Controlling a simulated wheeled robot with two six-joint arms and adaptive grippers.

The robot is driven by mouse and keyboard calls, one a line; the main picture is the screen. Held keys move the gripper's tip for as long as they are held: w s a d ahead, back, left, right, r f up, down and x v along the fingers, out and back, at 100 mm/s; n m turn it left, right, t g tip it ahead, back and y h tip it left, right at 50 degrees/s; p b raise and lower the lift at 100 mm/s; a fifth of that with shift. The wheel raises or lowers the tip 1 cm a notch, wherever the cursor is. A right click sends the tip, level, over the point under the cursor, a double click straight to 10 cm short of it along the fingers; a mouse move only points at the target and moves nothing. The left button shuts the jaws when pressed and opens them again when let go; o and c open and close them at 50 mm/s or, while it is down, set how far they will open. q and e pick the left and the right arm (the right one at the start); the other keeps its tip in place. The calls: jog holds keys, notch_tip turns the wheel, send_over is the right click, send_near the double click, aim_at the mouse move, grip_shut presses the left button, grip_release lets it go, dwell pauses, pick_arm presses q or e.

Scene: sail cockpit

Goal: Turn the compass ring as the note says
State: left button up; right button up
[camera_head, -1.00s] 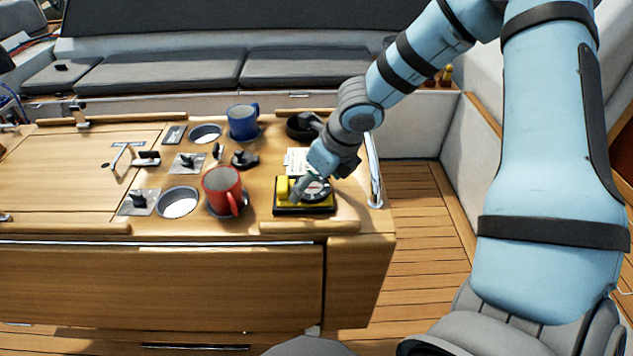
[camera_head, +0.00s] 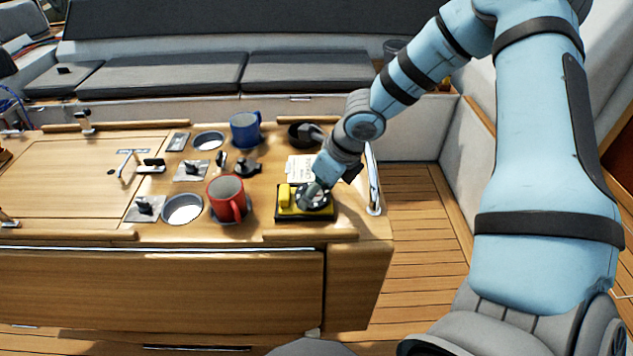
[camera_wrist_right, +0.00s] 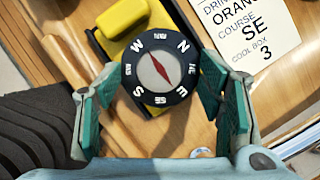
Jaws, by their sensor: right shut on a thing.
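The compass (camera_head: 285,212) sits at the front right of the wooden table, on a dark base with yellow parts. Its black ring (camera_wrist_right: 160,100) with white letters shows in the wrist view; SE is at the bottom, N at upper right, W at upper left. The red needle slants from upper left to lower right. My right gripper (camera_wrist_right: 163,98) is shut on the compass ring, one green-padded finger on each side. It also shows in the head view (camera_head: 315,192), partly covering the dial. The note (camera_wrist_right: 255,30) reads "COURSE SE", with other lines partly cut off. My left gripper is out of view.
A red mug (camera_head: 224,195) stands just left of the compass, and a blue mug (camera_head: 244,130) farther back. Several switches and open cup holders (camera_head: 183,209) lie to the left. A metal rail (camera_head: 374,185) stands at the table's right edge.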

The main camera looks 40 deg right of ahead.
jog(key=shift+d+r+n+y+p, duration=0.1)
jog(key=shift+r+n+y+p, duration=0.2)
jog(key=shift+n+p, duration=0.55)
jog(key=shift+w+d+f+n+g, duration=0.1)
jog(key=shift+f+n+g, duration=0.1)
jog(key=shift+n+g, duration=0.1)
jog(key=n+b, duration=0.1)
jog(key=b, duration=0.1)
jog(key=n+y+b, duration=0.1)
jog(key=b, duration=0.2)
jog(key=f+n+b, duration=0.1)
jog(key=n+b, duration=0.1)
jog(key=shift+g+y+b, duration=0.3)
jog(key=shift+g, duration=0.1)
jog(key=shift+r+n+b, duration=0.3)
jog(key=shift+n+b, duration=0.05)
jog(key=shift+b, duration=0.2)
jog(key=o, duration=1.2)
jog(key=shift+w+d, duration=0.1)
